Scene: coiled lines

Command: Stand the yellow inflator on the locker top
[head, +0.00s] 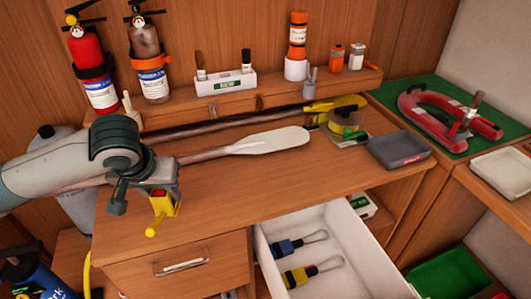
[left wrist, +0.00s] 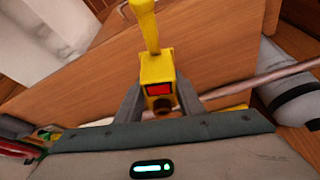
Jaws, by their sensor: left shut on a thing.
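My left gripper (head: 148,196) is shut on the yellow inflator (head: 161,205), a small yellow body with a red panel and a narrow yellow end. The inflator is tilted, its narrow end pointing down and left in the head view. In the left wrist view the inflator (left wrist: 155,67) sits between the two grey fingers (left wrist: 158,104). It is over the front left of the wooden locker top (head: 235,195); whether it touches the wood cannot be told. My right gripper is not in view.
A white paddle (head: 270,141), a dark pole, a tape roll (head: 343,122) and a grey tray (head: 399,150) lie on the top. Extinguishers (head: 92,70) stand behind. An open white drawer (head: 335,222) juts out below, holding carabiner tools. The top's front middle is clear.

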